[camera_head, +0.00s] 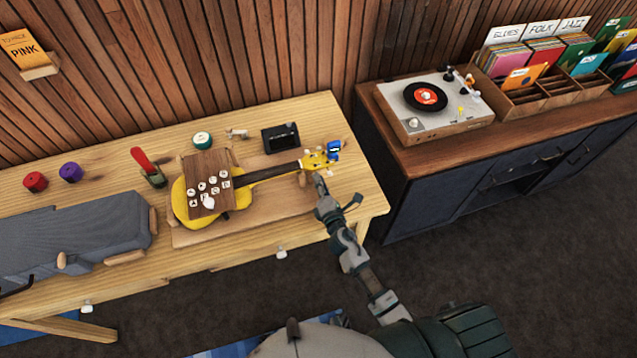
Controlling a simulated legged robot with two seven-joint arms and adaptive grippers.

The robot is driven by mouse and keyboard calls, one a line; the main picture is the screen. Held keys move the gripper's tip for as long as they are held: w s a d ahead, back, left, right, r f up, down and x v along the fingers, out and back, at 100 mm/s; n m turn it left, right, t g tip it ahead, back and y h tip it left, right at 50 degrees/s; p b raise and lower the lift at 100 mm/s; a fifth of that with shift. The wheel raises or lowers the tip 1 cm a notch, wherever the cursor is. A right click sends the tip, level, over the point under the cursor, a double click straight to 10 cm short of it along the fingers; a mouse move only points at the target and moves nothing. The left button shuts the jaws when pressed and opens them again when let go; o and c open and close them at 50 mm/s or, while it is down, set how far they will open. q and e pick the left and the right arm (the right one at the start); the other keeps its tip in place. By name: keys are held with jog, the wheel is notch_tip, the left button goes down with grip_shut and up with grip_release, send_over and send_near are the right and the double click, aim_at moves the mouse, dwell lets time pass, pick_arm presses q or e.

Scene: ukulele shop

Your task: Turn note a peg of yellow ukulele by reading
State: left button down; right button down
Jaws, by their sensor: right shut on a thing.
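The yellow ukulele (179,205) lies on a wooden support on the workbench, its neck pointing right. Its yellow headstock (313,161) has small pegs along its edges and a blue device (334,146) at its far end. A brown board (205,165) with lettered tiles and pale round pieces covers part of the body. My right gripper (319,179) reaches up from below to the headstock's near edge. It is shut on a tuning peg there, which its fingers mostly hide. Which note the peg belongs to cannot be read. My left gripper is not in view.
On the workbench (109,165) are a red-handled tool (142,159), a black box (281,138) and several round containers. A grey case (75,240) lies at left. A cabinet with a turntable (429,98) and record crates stands at right.

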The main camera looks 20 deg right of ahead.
jog(key=shift+d+m, duration=0.2)
jog(key=shift+m, duration=0.4)
jog(key=c, duration=1.4)
grip_release()
jog(key=shift+d+f, duration=0.1)
jog(key=shift+o, duration=0.2)
jog(key=s, duration=1.2)
jog(key=shift+d, duration=0.2)
